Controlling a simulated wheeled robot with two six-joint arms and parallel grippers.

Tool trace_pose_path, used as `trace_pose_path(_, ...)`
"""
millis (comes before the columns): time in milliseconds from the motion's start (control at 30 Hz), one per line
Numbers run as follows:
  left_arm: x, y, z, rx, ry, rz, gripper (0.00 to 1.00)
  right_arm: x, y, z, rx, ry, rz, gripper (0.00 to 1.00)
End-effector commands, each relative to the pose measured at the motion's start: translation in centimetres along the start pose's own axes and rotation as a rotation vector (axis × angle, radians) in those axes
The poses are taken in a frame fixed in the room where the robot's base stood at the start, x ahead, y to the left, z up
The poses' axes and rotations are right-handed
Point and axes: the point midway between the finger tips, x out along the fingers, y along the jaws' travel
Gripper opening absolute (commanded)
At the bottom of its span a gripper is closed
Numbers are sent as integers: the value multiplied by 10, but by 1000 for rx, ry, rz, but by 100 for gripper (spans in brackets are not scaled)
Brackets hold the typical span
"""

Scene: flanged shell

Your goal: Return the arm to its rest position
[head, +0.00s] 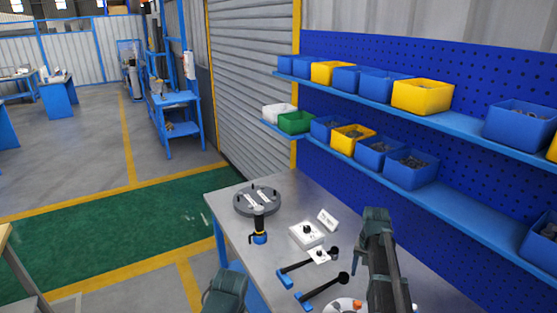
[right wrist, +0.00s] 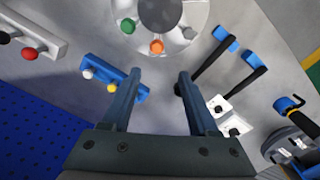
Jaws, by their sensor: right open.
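My right arm (head: 380,245) reaches in over the right side of the grey workbench (head: 232,208) in the head view. In the right wrist view my right gripper (right wrist: 160,78) has its two fingers apart, with only bare bench top between them. The round grey flanged part (head: 250,208) with dark studs and pale strips lies at the bench's far left corner, well away from the gripper. It shows partly in the right wrist view (right wrist: 285,150). A dark green link of my left arm (head: 225,293) shows at the bottom; the left jaws are not seen.
A black, yellow and blue tool (head: 259,228) stands beside the flanged part. White blocks (head: 306,235) and two black-knobbed handles (head: 325,290) lie mid-bench. A pale disc (right wrist: 192,12) with coloured knobs and a blue knobbed bar (right wrist: 104,76) lie near my fingers. Bin shelves (head: 460,125) line the right.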

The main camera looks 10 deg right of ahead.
Motion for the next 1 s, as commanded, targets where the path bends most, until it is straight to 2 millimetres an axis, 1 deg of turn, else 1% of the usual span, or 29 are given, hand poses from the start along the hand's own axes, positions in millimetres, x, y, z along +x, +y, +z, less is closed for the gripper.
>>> trace_pose_path(33,7,1,0,0,0,0,60,7,-12,16,-42,-2,3,60)
trace_pose_path(67,10,1,-1,1,0,0,60,10,-21,27,-73,-2,6,60)
trace_pose_path(167,24,2,-1,2,0,0,60,24,-56,74,-214,-5,21,60)
trace_pose_path(200,31,3,-2,2,0,-1,60,30,-70,96,-281,-5,29,60)
trace_pose_path(267,39,4,-2,3,0,-1,60,39,-88,130,-382,-6,41,60)
trace_pose_path(300,44,4,-3,4,0,-1,60,44,-99,152,-449,-7,48,60)
trace_pose_path(367,52,5,-3,5,0,-1,60,52,-112,184,-546,-8,59,60)
trace_pose_path(400,57,5,-3,5,0,-1,60,56,-118,204,-607,-8,67,60)
trace_pose_path(500,67,6,-4,7,0,-1,60,66,-129,248,-746,-8,84,60)
trace_pose_path(600,74,7,-4,7,0,-2,60,73,-135,281,-853,-7,96,60)
trace_pose_path(700,79,7,-5,8,0,-2,60,78,-137,303,-926,-6,106,60)
trace_pose_path(800,81,7,-5,8,0,-2,60,79,-138,314,-965,-6,112,60)
trace_pose_path(1000,80,7,-5,8,0,-2,60,79,-139,317,-979,-6,114,60)
